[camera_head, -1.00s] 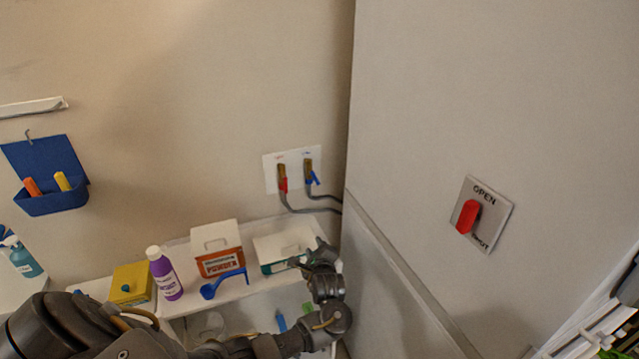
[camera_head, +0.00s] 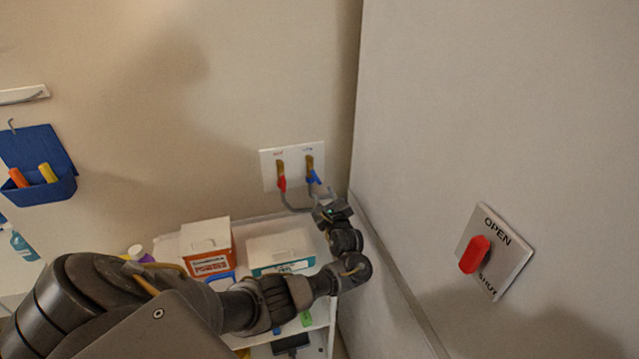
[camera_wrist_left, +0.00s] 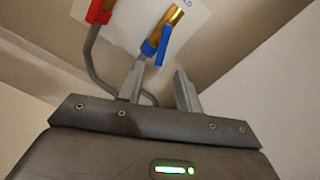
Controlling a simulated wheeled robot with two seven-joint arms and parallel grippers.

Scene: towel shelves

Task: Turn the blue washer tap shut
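The blue washer tap (camera_head: 314,177) sits on the right of a white wall plate (camera_head: 268,172), with a brass body and a blue handle. A red tap (camera_head: 282,184) is beside it on the left. My left gripper (camera_head: 324,194) is just below the blue tap, pointing up at it. In the left wrist view the gripper (camera_wrist_left: 158,85) is open, its two fingers apart with nothing held. The blue handle (camera_wrist_left: 163,45) shows slightly beyond the fingertips, above the gap, and looks slanted. I cannot tell whether a finger touches it. My right gripper is not in view.
A shelf below the taps (camera_head: 165,243) bears an orange and white powder box (camera_head: 207,250) and a white and teal box (camera_head: 280,252). A tall grey panel on the right carries a red switch (camera_head: 475,254) marked OPEN and SHUT. Grey hoses (camera_wrist_left: 92,60) hang from the taps.

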